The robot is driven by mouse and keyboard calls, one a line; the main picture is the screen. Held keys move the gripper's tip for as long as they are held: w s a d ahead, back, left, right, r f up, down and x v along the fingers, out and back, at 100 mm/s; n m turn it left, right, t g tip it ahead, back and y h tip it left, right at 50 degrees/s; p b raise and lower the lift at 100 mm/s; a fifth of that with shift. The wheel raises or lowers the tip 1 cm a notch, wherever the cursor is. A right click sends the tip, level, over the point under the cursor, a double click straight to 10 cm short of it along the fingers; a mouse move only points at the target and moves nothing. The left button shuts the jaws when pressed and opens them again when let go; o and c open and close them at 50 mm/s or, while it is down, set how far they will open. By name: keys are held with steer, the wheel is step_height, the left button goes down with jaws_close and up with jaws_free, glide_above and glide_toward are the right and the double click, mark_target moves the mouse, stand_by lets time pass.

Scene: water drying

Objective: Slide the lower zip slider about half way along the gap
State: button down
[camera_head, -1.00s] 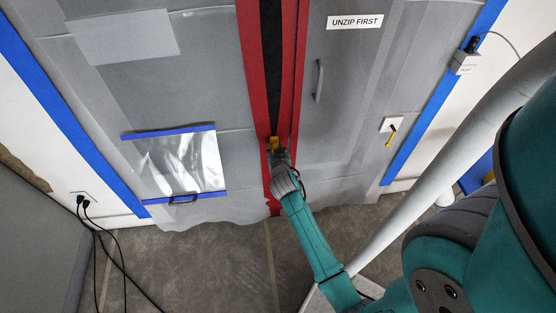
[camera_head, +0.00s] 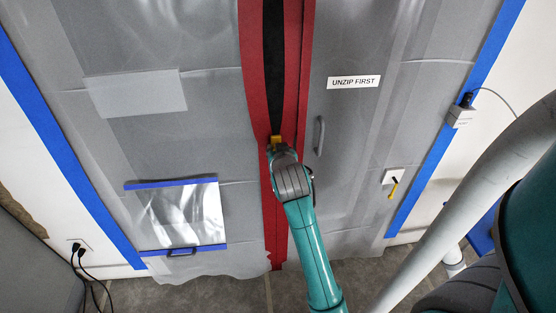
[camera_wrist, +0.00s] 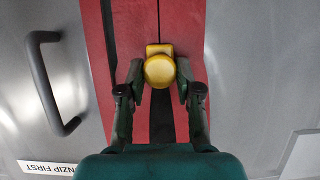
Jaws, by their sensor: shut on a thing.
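The lower zip slider (camera_head: 276,139) is a yellow piece on the red zip strip (camera_head: 255,75) of the grey plastic sheet. It sits at the lower end of the black gap (camera_head: 273,60), which runs up out of the picture. Below the slider the red bands lie together. My gripper (camera_head: 279,148) is shut on the slider, reaching it from below. In the wrist view the round yellow slider knob (camera_wrist: 159,71) is between the two dark fingers of my gripper (camera_wrist: 159,78). The upper end of the gap is out of view.
An "UNZIP FIRST" label (camera_head: 353,82) and a grey handle (camera_head: 319,134) are right of the zip. A clear flap (camera_head: 182,215) with blue tape is at lower left. Blue tape (camera_head: 60,135) edges the sheet. A pale pole (camera_head: 455,190) stands at right.

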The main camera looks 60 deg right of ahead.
steer(key=shift+r, duration=0.25)
steer(key=c, duration=0.8)
jaws_free()
steer(key=shift+f, duration=0.1)
steer(key=v, duration=0.7)
steer(key=shift+a, duration=0.15)
steer(key=shift+s, duration=0.1)
